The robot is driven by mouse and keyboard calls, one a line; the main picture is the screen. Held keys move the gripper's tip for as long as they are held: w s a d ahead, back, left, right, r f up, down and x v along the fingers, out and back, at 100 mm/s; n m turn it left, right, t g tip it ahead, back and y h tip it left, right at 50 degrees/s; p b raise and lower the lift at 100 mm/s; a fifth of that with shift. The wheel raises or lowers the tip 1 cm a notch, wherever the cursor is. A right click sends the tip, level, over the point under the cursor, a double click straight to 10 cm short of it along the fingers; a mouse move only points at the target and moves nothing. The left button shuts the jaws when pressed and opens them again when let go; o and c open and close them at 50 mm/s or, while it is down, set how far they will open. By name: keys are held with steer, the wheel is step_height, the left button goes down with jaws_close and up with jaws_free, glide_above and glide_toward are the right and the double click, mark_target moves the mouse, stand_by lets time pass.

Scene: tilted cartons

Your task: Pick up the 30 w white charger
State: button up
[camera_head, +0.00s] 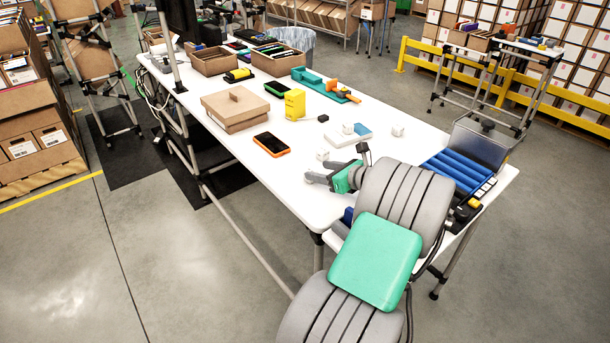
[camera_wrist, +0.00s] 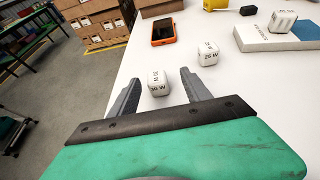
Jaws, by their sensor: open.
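The white charger marked 30 W (camera_wrist: 158,84) stands on the white table in the wrist view, between the tips of my gripper (camera_wrist: 160,78). My gripper is open, with one finger to the left of this charger and one to the right, and a gap shows on both sides. A second white charger (camera_wrist: 208,53), with a different wattage label, stands farther ahead, past the right finger. In the head view my gripper (camera_head: 318,172) is low over the table's near part, and a white charger (camera_head: 322,154) shows just beyond it. I cannot clearly make out the 30 W one there.
A white-and-blue box (camera_wrist: 275,38) lies to the right, with another white block (camera_wrist: 283,21) at it. An orange-edged phone (camera_head: 271,144) and a cardboard box (camera_head: 234,108) lie farther off. A blue ribbed tray (camera_head: 458,172) is at the table's right end.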

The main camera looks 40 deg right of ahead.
steer(key=x, duration=0.7)
steer(key=shift+a+f, duration=0.2)
steer(key=shift+a, duration=0.15)
